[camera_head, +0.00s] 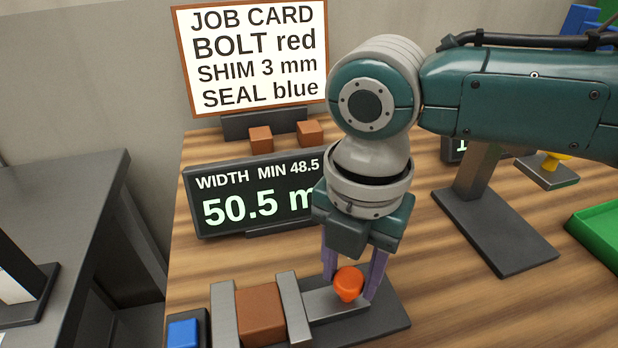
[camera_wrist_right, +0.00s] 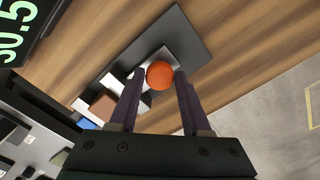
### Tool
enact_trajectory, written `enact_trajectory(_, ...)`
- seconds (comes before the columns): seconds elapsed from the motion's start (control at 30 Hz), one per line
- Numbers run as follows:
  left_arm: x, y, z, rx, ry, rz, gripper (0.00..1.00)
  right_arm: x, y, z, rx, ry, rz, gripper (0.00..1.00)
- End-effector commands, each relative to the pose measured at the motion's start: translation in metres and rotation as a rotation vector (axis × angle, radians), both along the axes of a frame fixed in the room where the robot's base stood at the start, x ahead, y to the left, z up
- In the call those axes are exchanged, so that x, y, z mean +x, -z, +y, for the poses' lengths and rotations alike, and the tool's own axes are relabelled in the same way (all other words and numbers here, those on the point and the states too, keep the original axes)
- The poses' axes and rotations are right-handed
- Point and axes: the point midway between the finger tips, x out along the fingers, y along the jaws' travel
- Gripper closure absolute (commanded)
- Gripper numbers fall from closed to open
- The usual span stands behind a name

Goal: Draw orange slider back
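The orange slider knob (camera_head: 348,283) stands on a grey metal slide of the gauge at the front of the table. It also shows in the right wrist view (camera_wrist_right: 160,75). My right gripper (camera_head: 349,287) points down over the slide with one purple finger on each side of the knob. The fingers are parted, with what look like slim gaps to the knob. A brown block (camera_head: 262,312) sits between two grey upright jaws of the gauge, left of the knob. The display (camera_head: 255,195) behind reads WIDTH MIN 48.5 and 50.5; my right gripper hides its right end. My left gripper is out of view.
A blue button (camera_head: 183,332) is at the gauge's left. Two brown blocks (camera_head: 261,139) lie before the job card (camera_head: 250,58). A dark stand (camera_head: 495,230) and green tray (camera_head: 597,232) are at right. Bare wood lies right of the gauge.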

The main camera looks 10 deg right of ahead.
Motion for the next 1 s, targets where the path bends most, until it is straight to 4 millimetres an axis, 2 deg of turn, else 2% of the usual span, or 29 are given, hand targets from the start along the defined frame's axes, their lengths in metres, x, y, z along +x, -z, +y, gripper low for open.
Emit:
enact_trajectory(0.07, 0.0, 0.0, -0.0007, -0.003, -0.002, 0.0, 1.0, 0.0, -0.0001, -0.0001, 0.0, 0.0, 0.0, 0.62)
enact_trajectory(0.4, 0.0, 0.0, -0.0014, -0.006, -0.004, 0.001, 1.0, 0.0, -0.0002, -0.0003, 0.0, 0.001, 0.0, 1.0)
enact_trajectory(1.0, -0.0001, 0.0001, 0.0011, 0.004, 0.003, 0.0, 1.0, 0.0, -0.0005, -0.0001, -0.001, 0.001, 0.001, 1.0)
